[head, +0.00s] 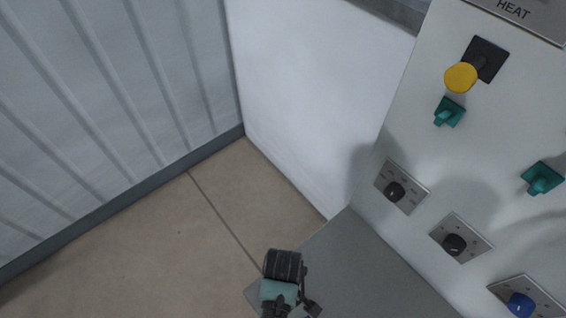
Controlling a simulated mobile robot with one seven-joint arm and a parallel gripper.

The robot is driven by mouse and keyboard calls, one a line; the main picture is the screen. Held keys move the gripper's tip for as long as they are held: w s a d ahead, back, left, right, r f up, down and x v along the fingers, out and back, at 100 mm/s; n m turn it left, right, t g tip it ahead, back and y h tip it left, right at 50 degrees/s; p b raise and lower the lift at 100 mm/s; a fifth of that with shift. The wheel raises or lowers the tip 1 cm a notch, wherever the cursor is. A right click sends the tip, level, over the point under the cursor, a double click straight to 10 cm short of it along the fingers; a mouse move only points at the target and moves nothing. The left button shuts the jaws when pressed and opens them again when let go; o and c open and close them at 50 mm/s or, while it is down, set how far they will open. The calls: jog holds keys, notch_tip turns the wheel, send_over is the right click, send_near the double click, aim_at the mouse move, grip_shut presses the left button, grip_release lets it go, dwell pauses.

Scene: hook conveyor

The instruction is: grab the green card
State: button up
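I do not see a green card that I can make out for sure in the head view. At the bottom edge, what looks like my gripper (284,280) shows as a black ribbed part with a teal block and small dark pieces below it. It is partly cut off by the frame, and I cannot tell whether its fingers are open or shut. It is over the edge of a grey flat surface (350,270), and I cannot tell how high above it.
A white control panel (420,130) stands at the right, with a yellow button (461,77), teal switches (449,112), black knobs (395,191) and a blue knob (521,305). A ribbed grey wall (100,100) is at the left. Tiled floor (170,240) lies clear between.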

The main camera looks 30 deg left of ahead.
jog(key=shift+f, duration=0.3)
jog(key=shift+c, duration=0.2)
grip_shut()
dwell(1.1)
